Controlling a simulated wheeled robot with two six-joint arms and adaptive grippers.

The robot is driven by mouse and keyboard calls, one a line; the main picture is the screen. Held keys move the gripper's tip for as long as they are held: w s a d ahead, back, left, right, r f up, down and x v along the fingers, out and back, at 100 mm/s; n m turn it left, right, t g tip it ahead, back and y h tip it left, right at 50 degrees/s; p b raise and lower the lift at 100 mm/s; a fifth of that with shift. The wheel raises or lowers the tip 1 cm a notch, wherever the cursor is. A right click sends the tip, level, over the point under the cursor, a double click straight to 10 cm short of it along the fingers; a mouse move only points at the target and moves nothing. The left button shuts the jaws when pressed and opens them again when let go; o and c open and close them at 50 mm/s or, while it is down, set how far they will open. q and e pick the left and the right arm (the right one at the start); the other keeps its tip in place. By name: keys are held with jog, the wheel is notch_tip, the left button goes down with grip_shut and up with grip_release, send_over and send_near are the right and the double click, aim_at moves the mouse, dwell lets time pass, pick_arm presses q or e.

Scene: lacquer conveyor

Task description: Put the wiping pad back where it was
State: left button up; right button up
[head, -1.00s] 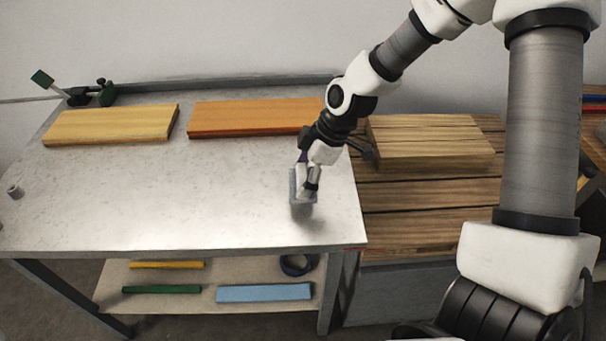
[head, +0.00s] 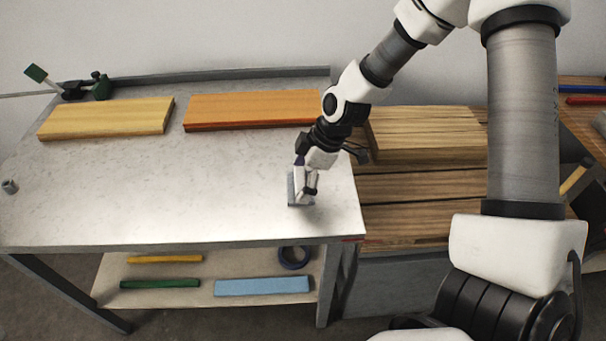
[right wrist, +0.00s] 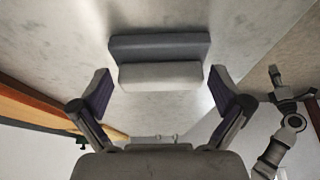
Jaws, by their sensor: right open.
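The wiping pad (head: 292,190) is a small grey block near the right front of the metal table. In the right wrist view it is a dark grey slab (right wrist: 160,45) with a paler grip block (right wrist: 160,77) along it. My right gripper (head: 307,190) is at the pad. In the right wrist view its fingers (right wrist: 161,84) stand open on either side of the pale block, with a gap at each side. What looks like my left arm's end (right wrist: 288,112) shows small at the right of that view; its jaws are unclear.
A yellow board (head: 105,118) and an orange board (head: 250,109) lie along the table's back. A slatted wooden surface with a thick wooden block (head: 425,135) adjoins on the right. The table's middle is clear. A small grey cylinder (head: 9,187) stands far left.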

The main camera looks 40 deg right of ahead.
aim_at(299, 177)
jog(key=shift+r+p, duration=0.3)
jog(key=shift+r, duration=0.15)
jog(key=p+v, duration=0.2)
jog(key=v, duration=0.3)
jog(key=shift+w+p, duration=0.15)
jog(key=shift+p, duration=0.2)
jog(key=v, duration=0.6)
jog(key=shift+s+d, duration=0.15)
jog(key=shift+s, duration=0.1)
jog(key=shift+r, duration=0.15)
